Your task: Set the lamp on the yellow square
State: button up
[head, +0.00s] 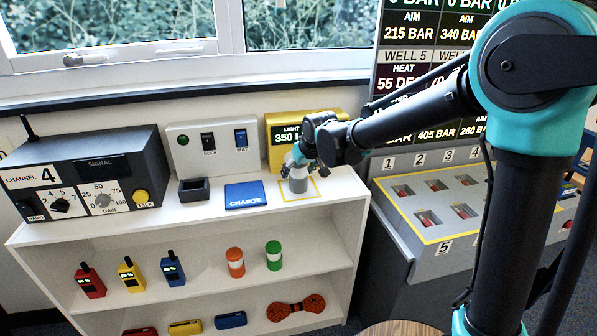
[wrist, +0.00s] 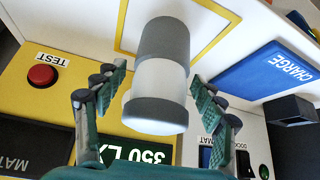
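The lamp (wrist: 160,80), a cylinder with grey ends and a white middle band, stands upright on the top shelf. It also shows in the head view (head: 298,184), partly covered by my gripper. Its base appears to be inside the yellow square outline (head: 316,195), which also shows in the wrist view (wrist: 121,28). My gripper (wrist: 157,76) is open, with one finger on each side of the lamp and small gaps visible between them and it. In the head view my gripper (head: 298,162) is at the lamp's upper part.
The yellow light meter box (head: 281,128) stands close behind the lamp. The blue CHARGE pad (head: 245,195) and a dark open holder (head: 194,189) lie to its left. The radio box (head: 85,180) is at far left. The shelf's right edge is near the square.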

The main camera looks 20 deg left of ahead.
jog(key=v, duration=1.2)
jog(key=d+f+m+h, duration=0.1)
jog(key=d+f, duration=0.2)
jog(key=d, duration=0.5)
jog(key=s+d+f+m+h, duration=0.15)
jog(key=d+f, duration=0.25)
jog(key=d, duration=0.5)
jog(key=d+f+m, duration=0.2)
jog(key=d+f, duration=0.1)
jog(key=d, duration=0.5)
jog(key=s+d+f+m+h, duration=0.1)
jog(key=s+d+f+m, duration=0.1)
jog(key=s+d+f, duration=0.3)
jog(key=s+d+f+m+h, duration=0.1)
jog(key=s+d+f, duration=0.4)
jog(key=d, duration=0.6)
jog(key=s+m, duration=0.1)
jog(key=s, duration=0.1)
jog(key=shift+s+g, duration=0.3)
